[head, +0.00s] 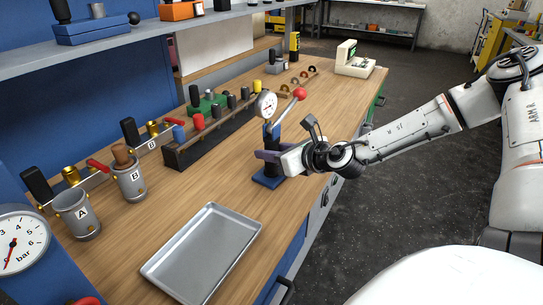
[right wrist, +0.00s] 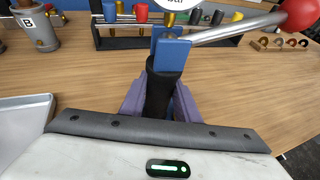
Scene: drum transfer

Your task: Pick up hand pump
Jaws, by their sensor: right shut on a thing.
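The hand pump (head: 269,135) stands upright on the wooden bench, with a blue base, a black body, a round gauge on top and a silver lever ending in a red ball. In the right wrist view its black body (right wrist: 163,90) rises between the purple fingers of my right gripper (right wrist: 160,108). My right gripper also shows in the head view (head: 268,157), shut around the pump's body just above the blue base, which appears to rest on the bench. My left gripper is not in view.
A bare metal tray (head: 203,252) lies in front on the bench (head: 150,205). Grey cups A (head: 77,215) and B (head: 130,180) stand at left. A dark rack (head: 212,135) with coloured-topped pieces is behind the pump. A big gauge (head: 20,240) is at lower left.

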